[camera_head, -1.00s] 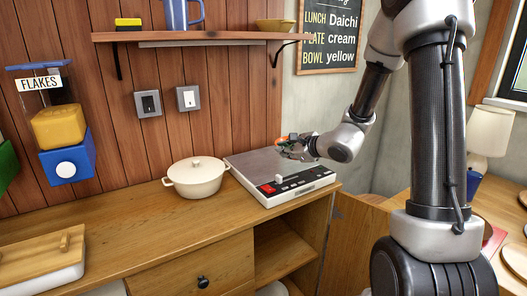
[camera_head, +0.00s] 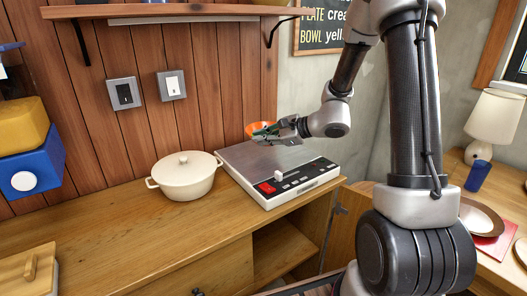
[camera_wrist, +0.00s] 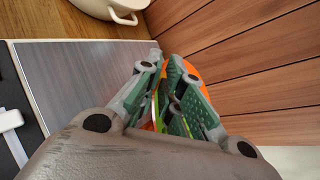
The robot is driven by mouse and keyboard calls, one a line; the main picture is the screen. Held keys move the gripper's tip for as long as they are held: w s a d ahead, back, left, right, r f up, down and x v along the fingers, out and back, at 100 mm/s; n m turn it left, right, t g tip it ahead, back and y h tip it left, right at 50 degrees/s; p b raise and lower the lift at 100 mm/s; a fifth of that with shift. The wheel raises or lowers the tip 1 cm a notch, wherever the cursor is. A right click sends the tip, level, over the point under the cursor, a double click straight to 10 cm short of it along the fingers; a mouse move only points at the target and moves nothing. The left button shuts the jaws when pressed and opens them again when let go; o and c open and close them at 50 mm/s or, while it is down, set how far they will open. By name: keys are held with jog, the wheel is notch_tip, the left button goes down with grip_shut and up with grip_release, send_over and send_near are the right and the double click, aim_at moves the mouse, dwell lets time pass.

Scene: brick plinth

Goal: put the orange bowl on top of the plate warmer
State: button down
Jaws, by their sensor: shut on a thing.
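The orange bowl (camera_head: 258,128) is at my gripper (camera_head: 268,136), above the back part of the plate warmer. The wrist view shows the bowl (camera_wrist: 195,70) partly hidden behind the green-padded fingers of my gripper (camera_wrist: 168,85), which are shut on it. The plate warmer (camera_head: 245,156) is a flat box with a grey metal top and a white front panel with a red switch. Its bare top also shows in the wrist view (camera_wrist: 75,80). I cannot tell whether the bowl touches the top.
A cream lidded pot (camera_head: 186,178) stands left of the warmer on the wooden counter (camera_head: 125,225). The plank wall (camera_head: 215,100) is close behind the bowl. A shelf (camera_head: 180,12) runs above. A wooden board (camera_head: 28,275) lies at the front left.

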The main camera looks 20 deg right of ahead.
jog(key=shift+f, duration=2.35)
jog(key=shift+f, duration=0.15)
jog(key=c, duration=1.6)
grip_release()
jog(key=shift+o, duration=0.2)
